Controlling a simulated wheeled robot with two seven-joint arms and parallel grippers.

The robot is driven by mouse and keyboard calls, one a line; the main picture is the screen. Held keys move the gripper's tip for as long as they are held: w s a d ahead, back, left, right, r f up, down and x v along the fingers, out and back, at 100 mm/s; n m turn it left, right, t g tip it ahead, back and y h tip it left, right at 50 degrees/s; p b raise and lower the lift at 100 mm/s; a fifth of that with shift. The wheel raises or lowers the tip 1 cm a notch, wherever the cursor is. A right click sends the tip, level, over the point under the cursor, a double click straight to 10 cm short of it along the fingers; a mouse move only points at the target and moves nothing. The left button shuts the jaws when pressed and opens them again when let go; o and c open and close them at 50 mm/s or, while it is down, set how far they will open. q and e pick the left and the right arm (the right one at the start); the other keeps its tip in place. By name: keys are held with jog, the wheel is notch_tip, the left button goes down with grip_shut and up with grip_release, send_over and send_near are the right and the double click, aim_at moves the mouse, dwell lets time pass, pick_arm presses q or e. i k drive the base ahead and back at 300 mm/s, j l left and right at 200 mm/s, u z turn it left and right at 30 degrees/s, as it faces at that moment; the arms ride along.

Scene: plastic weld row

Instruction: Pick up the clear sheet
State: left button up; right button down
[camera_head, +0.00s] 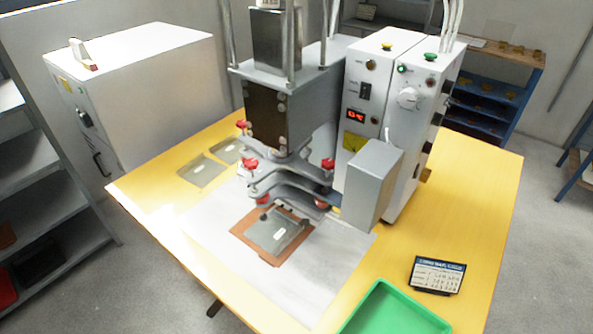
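Two flat, greyish see-through sheet-like pieces lie on the yellow table left of the press: a nearer one (201,171) and a farther one (227,151). Another grey, see-through flat piece (268,238) with a small white label lies on a brown pad (244,230) under the press (285,110). I cannot tell which of these is the clear sheet. Neither of my grippers is in view.
The press head with red knobs overhangs the brown pad. White control boxes (385,85) and a grey box (372,185) stand right of it. A green tray (385,312) and a small sign (437,275) are at the front right. A white cabinet (150,85) stands at left.

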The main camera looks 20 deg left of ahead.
aim_at(273, 235)
jog(key=z, duration=0.25)
jog(key=j+z, duration=0.9)
